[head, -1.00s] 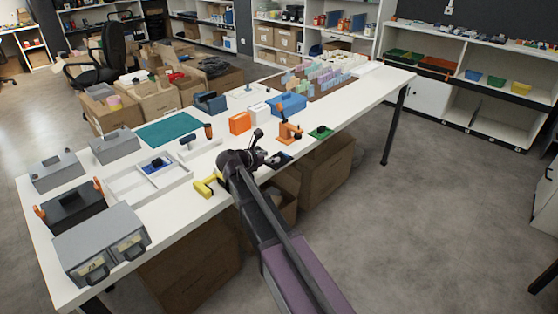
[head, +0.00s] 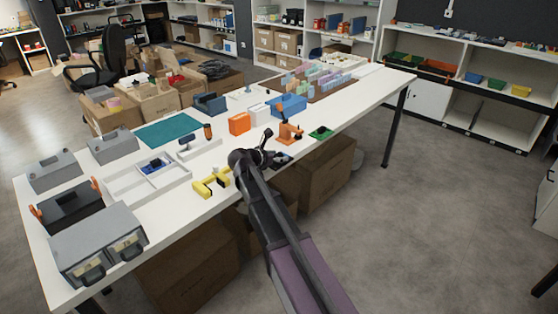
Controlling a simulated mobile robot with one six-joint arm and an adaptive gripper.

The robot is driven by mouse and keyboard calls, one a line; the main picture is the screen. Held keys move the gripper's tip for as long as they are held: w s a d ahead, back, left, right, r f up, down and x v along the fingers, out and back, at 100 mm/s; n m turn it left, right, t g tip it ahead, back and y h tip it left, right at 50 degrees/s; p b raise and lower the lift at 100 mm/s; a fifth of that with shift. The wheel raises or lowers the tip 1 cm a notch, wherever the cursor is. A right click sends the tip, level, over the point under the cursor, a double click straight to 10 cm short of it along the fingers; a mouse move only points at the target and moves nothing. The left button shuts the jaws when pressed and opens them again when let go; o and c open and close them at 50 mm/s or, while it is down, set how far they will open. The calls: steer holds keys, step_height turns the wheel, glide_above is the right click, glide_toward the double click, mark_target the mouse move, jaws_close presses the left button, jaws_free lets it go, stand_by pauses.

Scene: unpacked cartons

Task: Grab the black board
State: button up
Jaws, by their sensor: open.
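A small dark board (head: 281,160), which looks black, lies near the front edge of the white table (head: 222,156), just in front of the orange stand. My gripper (head: 272,157) is over the table at its near edge, right beside this board in the picture. It appears open, with nothing seen held. My wrist and the small size of the view hide part of the board and the fingers, so I cannot tell whether they touch.
An orange stand (head: 289,133) is close behind the board, with a green board (head: 321,132) to the right. A white divided tray (head: 150,178) is farther left. Cartons (head: 327,178) stand under the table.

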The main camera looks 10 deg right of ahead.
mark_target(278, 154)
jaws_close()
steer(key=shift+r, duration=0.15)
step_height(278, 154, up, 4)
steer(key=p, duration=0.4)
steer(key=s+d+p, duration=0.1)
steer(key=s, duration=1.5)
steer(key=shift+r, duration=0.35)
